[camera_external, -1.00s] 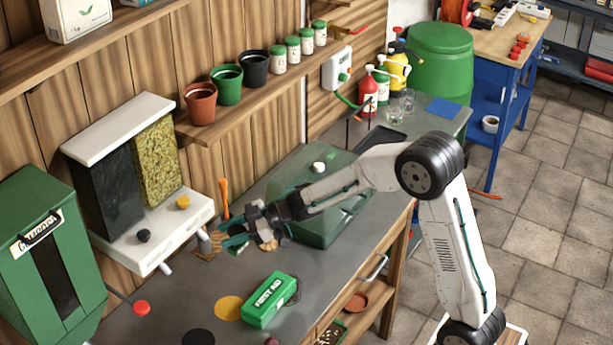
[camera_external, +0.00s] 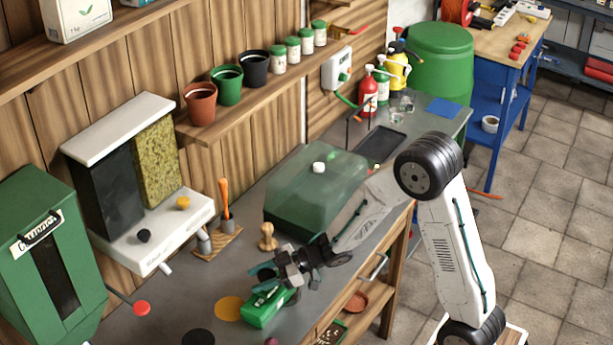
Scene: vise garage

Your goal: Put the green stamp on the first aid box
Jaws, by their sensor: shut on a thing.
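The first aid box (camera_external: 262,313) is a green box lying on the grey workbench, and my gripper hides most of its top and its lettering. My gripper (camera_external: 260,281) is directly over the box, pointing left, with its dark fingers shut on the green stamp. The stamp is hard to make out against the fingers and the green box. I cannot tell whether it touches the box lid.
A tan wooden stamp (camera_external: 268,238) stands behind my gripper. An orange-handled tool (camera_external: 225,205) stands in a holder. A large green translucent case (camera_external: 310,200) is behind my arm. Yellow (camera_external: 229,309) and black (camera_external: 198,338) discs lie left of the box.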

